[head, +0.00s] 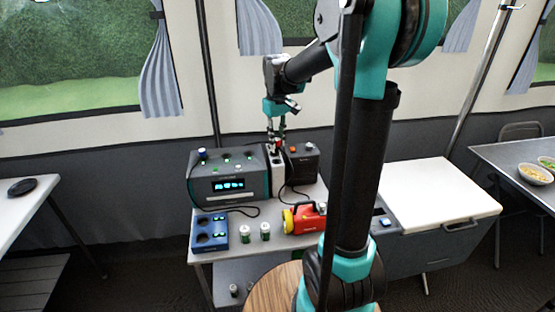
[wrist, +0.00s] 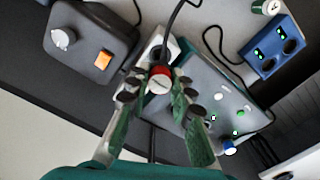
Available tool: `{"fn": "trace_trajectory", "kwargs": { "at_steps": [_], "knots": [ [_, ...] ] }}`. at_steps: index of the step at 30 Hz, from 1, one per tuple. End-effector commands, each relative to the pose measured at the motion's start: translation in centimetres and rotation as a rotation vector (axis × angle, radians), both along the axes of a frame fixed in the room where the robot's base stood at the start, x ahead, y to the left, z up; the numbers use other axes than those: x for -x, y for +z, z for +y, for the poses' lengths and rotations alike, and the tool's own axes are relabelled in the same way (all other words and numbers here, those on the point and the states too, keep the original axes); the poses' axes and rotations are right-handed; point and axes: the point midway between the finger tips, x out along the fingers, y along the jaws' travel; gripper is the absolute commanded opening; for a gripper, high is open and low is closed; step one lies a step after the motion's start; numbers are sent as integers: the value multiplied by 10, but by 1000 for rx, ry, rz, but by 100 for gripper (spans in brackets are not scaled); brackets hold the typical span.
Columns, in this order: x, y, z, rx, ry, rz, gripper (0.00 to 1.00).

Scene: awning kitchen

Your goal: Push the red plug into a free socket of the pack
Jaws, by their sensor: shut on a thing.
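The red plug (wrist: 159,80) is between the fingertips of my gripper (wrist: 156,92), its round red and white end facing the wrist camera. In the head view my gripper (head: 277,133) points down over a narrow white block (head: 277,176), which I take for the pack. The red plug (head: 278,143) shows as a small red spot at the block's top. In the wrist view the white block (wrist: 151,47) lies just beyond the plug, with a dark opening partly visible. The plug's underside is hidden, so I cannot tell whether it touches a socket.
A grey-teal unit with a lit display (head: 228,184) stands left of the block; a dark box with an orange switch (wrist: 103,60) stands on its other side. A black cable (wrist: 174,18) runs near the plug. A blue two-hole holder (head: 209,232), green-white cans and a red-yellow torch (head: 304,218) stand in front.

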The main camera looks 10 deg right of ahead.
Motion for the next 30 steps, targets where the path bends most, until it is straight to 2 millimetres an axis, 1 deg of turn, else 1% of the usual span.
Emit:
{"fn": "trace_trajectory", "kwargs": {
  "at_steps": [5,11,18,22,23,24,27,30],
  "knots": [
    [0,10,0,0,0,-1,0],
    [-24,8,32,0,4,-1,0],
    [-55,8,77,0,4,-1,0],
    [-70,8,97,0,3,-1,0],
    [-72,7,100,0,3,-1,0],
    [-71,-2,97,0,0,-1,0],
    [-70,-14,96,0,0,-1,0],
    [-70,-21,96,0,0,-1,0]
  ]
}}
